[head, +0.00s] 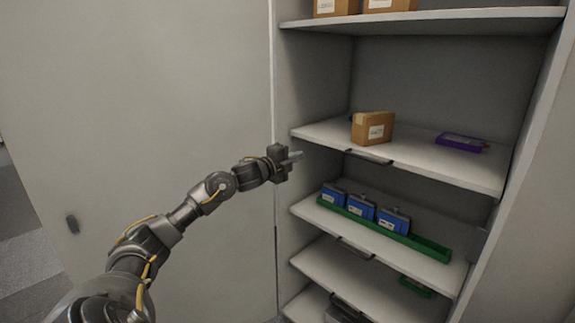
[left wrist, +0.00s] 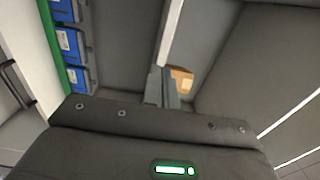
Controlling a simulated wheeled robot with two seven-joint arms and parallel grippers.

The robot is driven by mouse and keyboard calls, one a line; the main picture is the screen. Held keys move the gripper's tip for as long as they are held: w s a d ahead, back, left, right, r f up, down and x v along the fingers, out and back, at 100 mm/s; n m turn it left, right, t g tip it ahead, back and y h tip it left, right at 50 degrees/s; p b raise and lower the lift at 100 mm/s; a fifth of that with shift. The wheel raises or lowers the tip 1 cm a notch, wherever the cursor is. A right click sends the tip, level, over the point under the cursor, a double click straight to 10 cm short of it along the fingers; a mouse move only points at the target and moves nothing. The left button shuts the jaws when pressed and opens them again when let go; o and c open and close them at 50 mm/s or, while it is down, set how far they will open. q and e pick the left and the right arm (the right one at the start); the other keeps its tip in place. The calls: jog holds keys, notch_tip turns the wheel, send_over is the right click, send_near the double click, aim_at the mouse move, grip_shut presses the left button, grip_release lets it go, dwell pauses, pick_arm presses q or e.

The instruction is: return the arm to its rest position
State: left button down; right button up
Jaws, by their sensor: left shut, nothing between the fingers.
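My left arm reaches in from the lower left in the head view. My left gripper (head: 295,156) is shut and empty, in front of the left edge of the open cabinet, near the shelf with the cardboard box. In the left wrist view the closed fingers (left wrist: 162,88) point toward the cabinet inside, with nothing between them. My right gripper shows in neither view.
A cardboard box (head: 372,127) and a purple case (head: 461,142) stand on the middle shelf (head: 430,163). Below, several blue battery modules (head: 361,208) sit in a green tray (head: 430,246).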

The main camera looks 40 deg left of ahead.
pick_arm(q)
jog(key=s, duration=0.2)
jog(key=shift+s+r, duration=0.1)
jog(key=shift+s, duration=0.3)
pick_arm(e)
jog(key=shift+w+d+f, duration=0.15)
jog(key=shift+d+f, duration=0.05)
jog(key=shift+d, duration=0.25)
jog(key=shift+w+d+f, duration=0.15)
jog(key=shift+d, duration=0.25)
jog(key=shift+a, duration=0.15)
